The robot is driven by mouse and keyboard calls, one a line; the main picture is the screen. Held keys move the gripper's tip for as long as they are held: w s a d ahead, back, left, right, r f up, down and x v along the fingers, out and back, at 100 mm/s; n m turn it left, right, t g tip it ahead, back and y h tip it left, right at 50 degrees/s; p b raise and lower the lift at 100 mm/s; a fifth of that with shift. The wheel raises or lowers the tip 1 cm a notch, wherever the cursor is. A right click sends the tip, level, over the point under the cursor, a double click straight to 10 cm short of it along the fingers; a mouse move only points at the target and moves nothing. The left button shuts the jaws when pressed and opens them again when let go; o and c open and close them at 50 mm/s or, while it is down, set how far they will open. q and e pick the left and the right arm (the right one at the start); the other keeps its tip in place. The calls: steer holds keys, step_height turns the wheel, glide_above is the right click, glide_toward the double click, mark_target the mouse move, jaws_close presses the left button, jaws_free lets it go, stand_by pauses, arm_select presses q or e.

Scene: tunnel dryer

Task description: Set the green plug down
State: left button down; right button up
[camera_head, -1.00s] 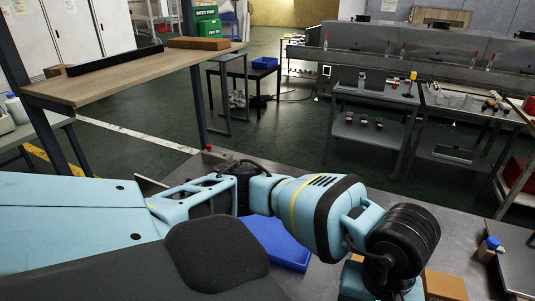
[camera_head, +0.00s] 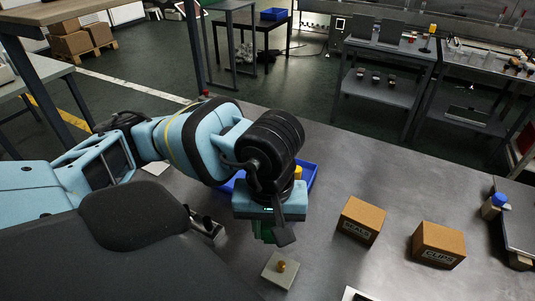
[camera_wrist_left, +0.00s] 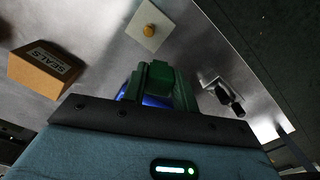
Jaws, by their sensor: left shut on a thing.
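My left gripper (camera_head: 273,232) is shut on the green plug (camera_head: 264,230) above the grey table. In the head view the gripper and arm hide most of the plug. I cannot tell the plug's exact height above the table. My right gripper is out of view.
The blue tray (camera_head: 311,177) lies behind the gripper. A pale square plate with a yellow knob (camera_head: 281,267) is in front. SEALS (camera_head: 361,220) and CLIPS (camera_head: 438,245) boxes stand to the right. A metal fixture (camera_head: 207,224) is at left. Bare table lies between plate and boxes.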

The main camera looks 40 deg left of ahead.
arm_select(q)
steer(key=w+a, duration=0.2)
steer(key=w, duration=0.2)
steer(key=w+a+f, duration=0.1)
steer(key=w+a, duration=0.1)
steer(key=w, duration=0.3)
steer(key=w+a+p, duration=0.1)
steer(key=w+a, duration=0.2)
steer(key=w, duration=0.2)
steer(key=shift+f, duration=0.25)
step_height(320, 180, down, 4)
steer(key=shift+d+r+p, duration=0.1)
steer(key=shift+r+p, duration=0.15)
steer(key=shift+p, duration=0.05)
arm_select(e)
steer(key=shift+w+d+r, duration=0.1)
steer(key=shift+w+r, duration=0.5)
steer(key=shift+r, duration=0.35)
arm_select(q)
steer(key=shift+f, duration=0.1)
steer(key=c, duration=1.5)
jaws_free()
steer(key=shift+f, duration=0.1)
steer(key=shift+c, duration=0.2)
steer(key=o, duration=0.4)
steer(key=shift+o, duration=0.2)
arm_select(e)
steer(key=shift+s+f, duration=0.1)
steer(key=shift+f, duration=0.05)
